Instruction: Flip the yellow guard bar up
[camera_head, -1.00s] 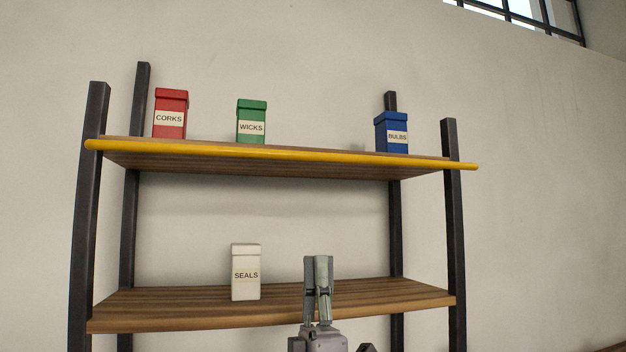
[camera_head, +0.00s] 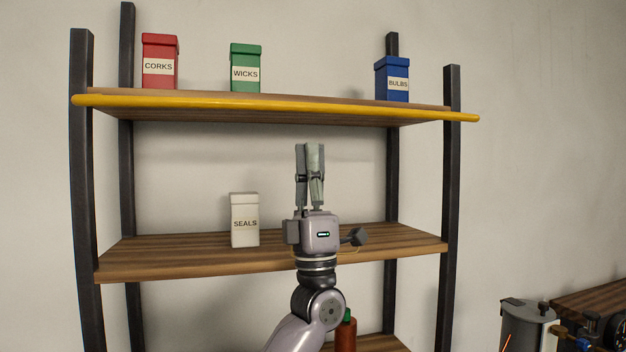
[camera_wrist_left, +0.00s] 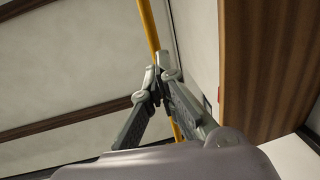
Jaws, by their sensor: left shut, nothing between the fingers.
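The yellow guard bar (camera_head: 270,108) runs along the front edge of the top shelf, level, its ends reaching past the front posts. In the left wrist view the bar (camera_wrist_left: 149,28) passes behind the fingers. My left gripper (camera_head: 310,146) points upward in front of the shelving, its tips a little below the bar in the head view. It is shut and empty; I cannot tell its exact depth from the bar. The fingers also show in the left wrist view (camera_wrist_left: 158,82). My right gripper is not in view.
The top shelf holds a red CORKS box (camera_head: 160,62), a green WICKS box (camera_head: 245,68) and a blue BULBS box (camera_head: 392,80). A white SEALS box (camera_head: 244,220) stands on the middle shelf (camera_head: 180,262). A grey cylinder (camera_head: 525,325) stands at the lower right.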

